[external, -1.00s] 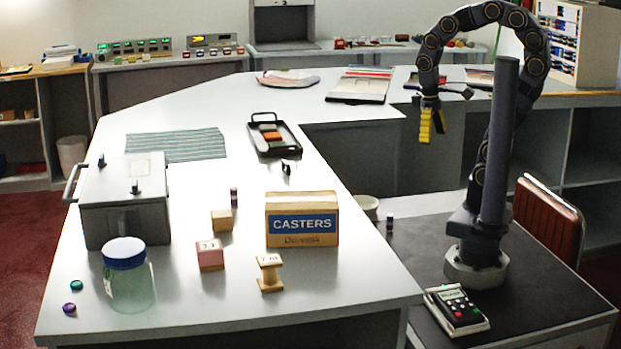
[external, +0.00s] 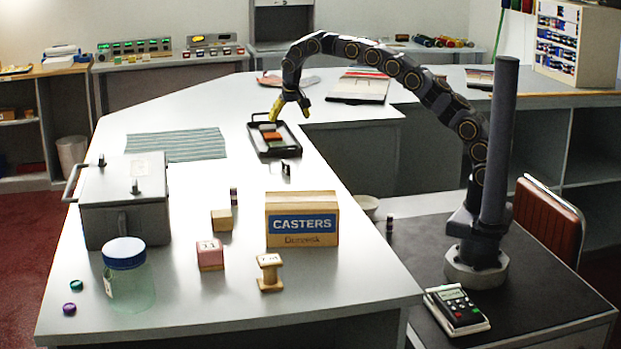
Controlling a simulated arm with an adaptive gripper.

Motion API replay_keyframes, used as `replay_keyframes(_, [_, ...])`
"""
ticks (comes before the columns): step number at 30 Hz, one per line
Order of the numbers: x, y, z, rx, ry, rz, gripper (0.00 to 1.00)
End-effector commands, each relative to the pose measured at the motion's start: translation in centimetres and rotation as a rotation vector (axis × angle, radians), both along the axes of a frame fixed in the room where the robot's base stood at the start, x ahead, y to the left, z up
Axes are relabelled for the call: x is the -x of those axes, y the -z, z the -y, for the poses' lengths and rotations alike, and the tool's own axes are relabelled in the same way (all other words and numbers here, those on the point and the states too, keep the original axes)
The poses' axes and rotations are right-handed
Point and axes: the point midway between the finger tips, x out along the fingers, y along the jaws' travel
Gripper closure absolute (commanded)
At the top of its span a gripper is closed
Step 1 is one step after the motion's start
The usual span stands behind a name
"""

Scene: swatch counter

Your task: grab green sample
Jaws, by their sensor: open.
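A black tray (external: 291,150) lies on the white counter, holding a few small coloured samples. A dark green sample (external: 276,144) lies toward its near end, small and hard to make out. An orange sample (external: 271,135) lies behind it, and a pale brownish sample (external: 267,127) is at the far end. My gripper (external: 290,114) points down above the tray's far end. Its yellow fingers are spread apart with nothing between them. It appears clear of the samples, though its exact height cannot be told.
A striped cloth (external: 175,145) lies left of the tray. A grey lidded box (external: 122,205), a CASTERS carton (external: 301,218), a jar (external: 127,275) and small blocks stand nearer. A small green disc (external: 76,285) lies at the front left. The counter around the tray is mostly clear.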

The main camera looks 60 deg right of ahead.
Motion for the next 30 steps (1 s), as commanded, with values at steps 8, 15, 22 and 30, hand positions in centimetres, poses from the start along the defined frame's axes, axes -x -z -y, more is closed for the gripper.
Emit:
replay_keyframes(8, [-3.6,2.7,0.9,0.011,0.087,0.07,0.24])
replay_keyframes(15, [-4.2,5.0,1.6,0.011,0.093,0.068,0.24])
replay_keyframes(22, [-4.7,7.1,2.2,0.011,0.092,0.067,0.24])
replay_keyframes(30, [-5.5,10.0,3.0,0.011,0.09,0.071,0.24])
